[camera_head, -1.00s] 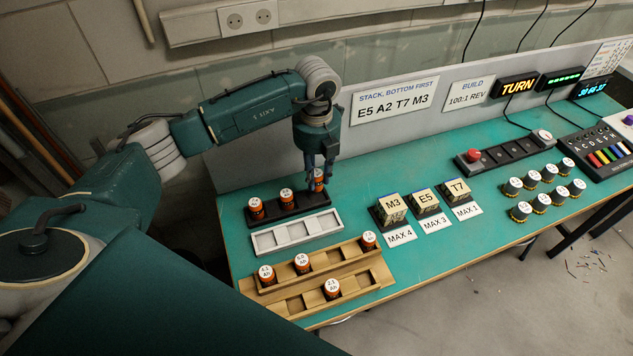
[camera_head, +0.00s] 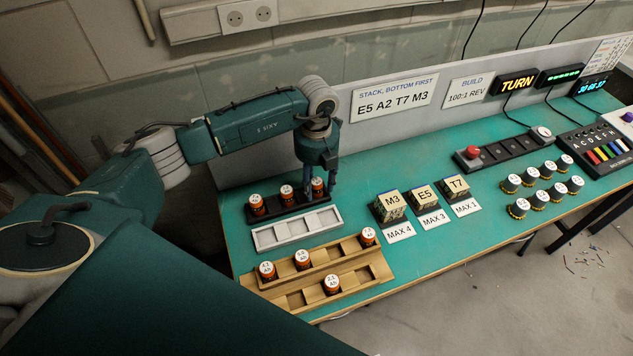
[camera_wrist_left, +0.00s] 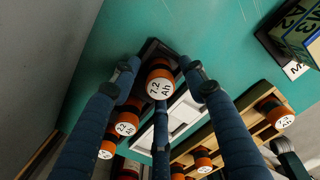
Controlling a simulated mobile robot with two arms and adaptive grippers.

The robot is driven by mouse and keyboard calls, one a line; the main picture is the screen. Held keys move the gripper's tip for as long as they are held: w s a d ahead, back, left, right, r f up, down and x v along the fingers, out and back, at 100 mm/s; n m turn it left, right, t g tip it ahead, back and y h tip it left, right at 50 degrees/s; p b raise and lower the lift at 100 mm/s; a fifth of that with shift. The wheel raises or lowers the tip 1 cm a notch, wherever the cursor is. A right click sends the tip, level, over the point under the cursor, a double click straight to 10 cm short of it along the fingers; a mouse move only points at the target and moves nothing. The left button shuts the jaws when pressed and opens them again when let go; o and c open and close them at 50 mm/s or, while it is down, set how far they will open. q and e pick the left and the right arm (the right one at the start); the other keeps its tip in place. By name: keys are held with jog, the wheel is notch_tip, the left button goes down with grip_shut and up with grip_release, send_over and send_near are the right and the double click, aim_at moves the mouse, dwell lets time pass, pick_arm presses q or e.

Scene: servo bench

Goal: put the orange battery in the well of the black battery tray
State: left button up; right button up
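An orange battery (camera_head: 317,190) with a white top stands upright at the right end of the black battery tray (camera_head: 271,216), apparently in its right well. In the left wrist view, this battery (camera_wrist_left: 160,80) reads 7.2 Ah. My left gripper (camera_head: 320,190) is around it, pointing down. Its fingers (camera_wrist_left: 162,82) are spread, with gaps showing on both sides of the battery. The well floor under the battery is hidden. Two more orange batteries, at left (camera_head: 257,205) and middle (camera_head: 287,194), stand in the same tray. My right gripper is not in view.
An empty light-grey tray (camera_head: 262,242) lies just in front of the black tray. A wooden rack (camera_head: 355,288) with several orange batteries is nearer the front edge. Blocks M3 (camera_head: 391,203), E5 (camera_head: 424,197) and T7 (camera_head: 456,188) stand to the right. The grey panel rises behind.

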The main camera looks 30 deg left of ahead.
aim_at(317, 181)
pick_arm(q)
jog(key=shift+r, duration=0.1)
jog(key=shift+r, duration=0.2)
notch_tip(317, 181, up, 12)
jog(key=b, duration=0.2)
jog(key=shift+b, duration=0.4)
jog(key=shift+f, duration=0.15)
